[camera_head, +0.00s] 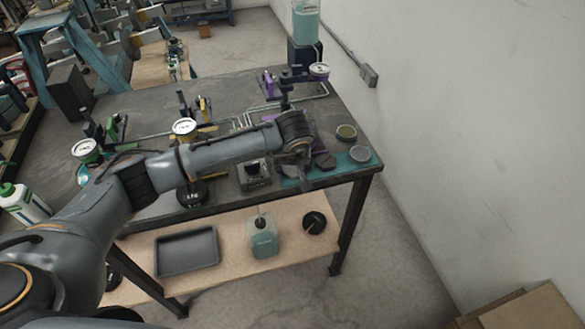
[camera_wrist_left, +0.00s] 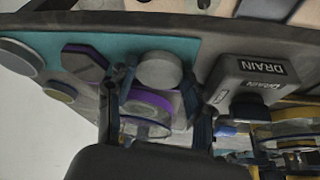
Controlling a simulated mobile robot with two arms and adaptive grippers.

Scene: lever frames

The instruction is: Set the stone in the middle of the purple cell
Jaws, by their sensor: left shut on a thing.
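My left gripper (camera_head: 302,172) is low over the near right end of the worktable. In the left wrist view its two fingers (camera_wrist_left: 157,82) are closed on a grey round piece, which looks to be the stone (camera_wrist_left: 158,68). The stone shows its flat face and a bit of its side, against a teal strip. A purple ring (camera_wrist_left: 146,103) lies between the fingers, and an eight-sided dark plate with a purple edge (camera_wrist_left: 85,62) is beside them. I cannot tell which is the purple cell. In the head view the arm hides the stone. My right gripper is not in view.
A block marked DRAIN (camera_wrist_left: 246,85) stands close to one finger. Gauges (camera_head: 185,127) and pipes occupy the table (camera_head: 235,95). The wall is to the right.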

